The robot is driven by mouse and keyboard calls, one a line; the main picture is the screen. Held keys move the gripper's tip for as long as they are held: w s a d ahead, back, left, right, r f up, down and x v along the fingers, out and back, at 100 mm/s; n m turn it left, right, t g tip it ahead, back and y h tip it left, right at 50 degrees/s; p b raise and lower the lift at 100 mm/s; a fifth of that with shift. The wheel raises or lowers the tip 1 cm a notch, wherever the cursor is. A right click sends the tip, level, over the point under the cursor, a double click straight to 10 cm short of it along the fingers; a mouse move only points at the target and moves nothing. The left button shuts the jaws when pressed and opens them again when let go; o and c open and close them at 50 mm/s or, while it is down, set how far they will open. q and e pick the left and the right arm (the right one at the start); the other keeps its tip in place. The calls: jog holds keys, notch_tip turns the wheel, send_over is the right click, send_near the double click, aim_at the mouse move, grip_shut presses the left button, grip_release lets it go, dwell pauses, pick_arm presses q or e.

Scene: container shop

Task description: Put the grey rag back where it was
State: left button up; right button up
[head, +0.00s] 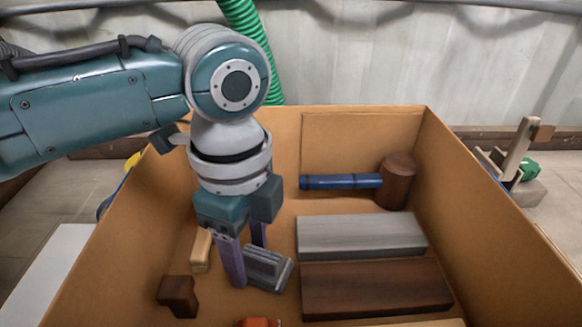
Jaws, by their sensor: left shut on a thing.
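The grey rag (268,268) looks like a small folded, layered grey piece. It is low inside the orange-brown box (440,165), left of the middle. My left gripper (247,264) comes down into the box from above, with its purple fingers shut on the rag's left part. The fingers hide some of the rag. I cannot tell whether the rag touches the box floor. My right gripper is not in view.
A mallet with a blue handle (340,182) lies at the box's back. A grey block (360,236) and a dark brown block (375,288) lie right of the rag. A light wooden piece (201,250), a brown piece (178,296) and an orange thing (258,322) are near the gripper.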

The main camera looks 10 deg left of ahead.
aim_at(248, 249)
pick_arm(q)
jog(key=o, duration=1.3)
jog(key=shift+f, duration=0.1)
notch_tip(248, 249, up, 12)
jog(key=p, duration=0.3)
jog(key=shift+r, duration=0.2)
